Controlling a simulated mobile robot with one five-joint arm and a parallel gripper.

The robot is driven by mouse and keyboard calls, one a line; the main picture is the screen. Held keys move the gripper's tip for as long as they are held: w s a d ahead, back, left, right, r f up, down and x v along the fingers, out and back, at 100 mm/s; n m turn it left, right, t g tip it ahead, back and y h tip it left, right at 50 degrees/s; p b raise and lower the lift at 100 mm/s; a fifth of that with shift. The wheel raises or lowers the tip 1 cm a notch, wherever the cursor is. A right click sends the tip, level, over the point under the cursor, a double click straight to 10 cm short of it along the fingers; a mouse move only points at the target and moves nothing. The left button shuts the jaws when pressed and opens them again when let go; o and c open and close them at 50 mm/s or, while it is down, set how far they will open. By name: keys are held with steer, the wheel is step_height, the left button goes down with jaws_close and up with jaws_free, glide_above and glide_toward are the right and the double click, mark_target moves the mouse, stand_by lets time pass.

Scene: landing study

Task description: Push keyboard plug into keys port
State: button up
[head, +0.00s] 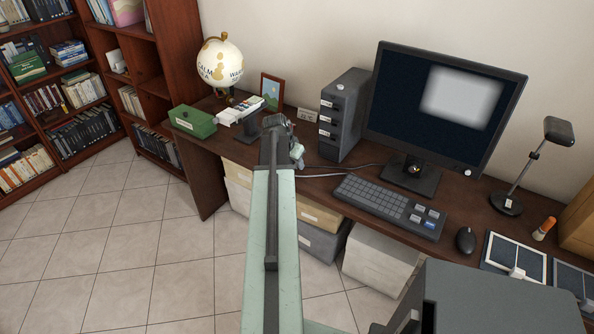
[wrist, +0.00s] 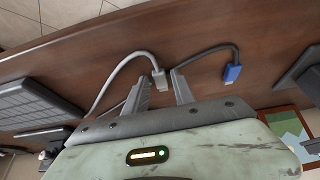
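My gripper (wrist: 160,75) is open, with its two grey fingers spread over the desk. A light grey plug (wrist: 160,82) on a pale cable shows between the fingers, with a gap on each side. A blue plug (wrist: 232,73) on a dark cable lies to the right, outside the fingers. I cannot tell from any label which is the keyboard plug. In the head view the dark computer tower (head: 343,115) stands right of my gripper (head: 285,135), with several small white labels too small to read. The keys port cannot be made out. The keyboard (head: 390,205) lies further right.
A monitor (head: 440,100) stands behind the keyboard. A mouse (head: 466,240) and a lamp (head: 507,203) are at the right. A green box (head: 192,122), a globe (head: 220,64) and a picture frame (head: 271,92) are at the left. Boxes (head: 380,262) sit under the desk.

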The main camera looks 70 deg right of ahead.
jaws_close()
steer(key=shift+r, duration=0.1)
steer(key=shift+r+p, duration=0.5)
steer(key=shift+p, duration=0.1)
stand_by(0.3)
steer(key=shift+r+p, duration=2.35)
steer(key=shift+r, duration=0.05)
